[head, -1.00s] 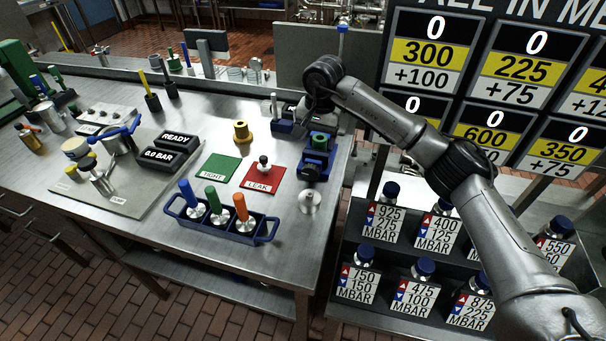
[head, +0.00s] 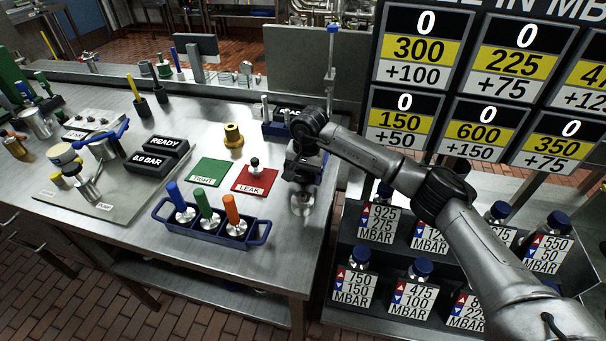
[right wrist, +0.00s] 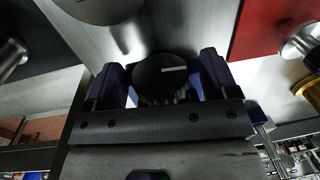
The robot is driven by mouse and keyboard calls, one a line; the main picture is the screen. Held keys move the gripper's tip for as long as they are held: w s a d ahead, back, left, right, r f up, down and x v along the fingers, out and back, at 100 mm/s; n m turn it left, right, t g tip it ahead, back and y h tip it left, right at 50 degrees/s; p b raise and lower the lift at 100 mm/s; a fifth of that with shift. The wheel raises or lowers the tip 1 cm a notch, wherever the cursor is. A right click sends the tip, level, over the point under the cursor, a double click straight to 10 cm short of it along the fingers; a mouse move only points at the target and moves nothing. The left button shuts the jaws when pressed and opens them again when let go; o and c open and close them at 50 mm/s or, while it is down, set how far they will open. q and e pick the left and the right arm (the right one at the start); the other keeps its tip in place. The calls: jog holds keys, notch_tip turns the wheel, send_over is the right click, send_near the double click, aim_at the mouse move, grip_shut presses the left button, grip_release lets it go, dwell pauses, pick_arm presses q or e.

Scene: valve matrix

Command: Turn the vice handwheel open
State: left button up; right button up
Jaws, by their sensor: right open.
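My right gripper (head: 304,166) is pointed down over the blue vice at the right end of the bench, and hides most of it in the head view. In the right wrist view, the open fingers of my right gripper (right wrist: 163,76) stand on either side of a round black handwheel (right wrist: 160,73) with a pale mark. Whether the fingers touch its rim cannot be told. Bits of the blue vice (right wrist: 196,88) show behind the wheel. My left gripper is not in view.
A red LEAK mat (head: 256,186) and a green TIGHT mat (head: 209,172) lie left of my gripper. A silver round piece (head: 302,203) stands just in front. A blue rack (head: 207,232) holds colored-handled tools. A brass fitting (head: 233,137) stands behind the mats.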

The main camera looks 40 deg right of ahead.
jog(key=c, duration=0.9)
jog(key=g+h+p, duration=0.1)
jog(key=p, duration=0.2)
jog(key=shift+r, duration=0.3)
jog(key=shift+c, duration=0.2)
jog(key=shift+f+g+h+p, duration=0.3)
jog(key=shift+g+p, duration=0.2)
jog(key=shift+g, duration=0.1)
jog(key=o, duration=0.9)
jog(key=shift+o, duration=0.2)
notch_tip(320, 180, up, 14)
jog(key=w+a+p, duration=0.1)
jog(key=w+p, duration=0.1)
jog(key=shift+f, duration=0.2)
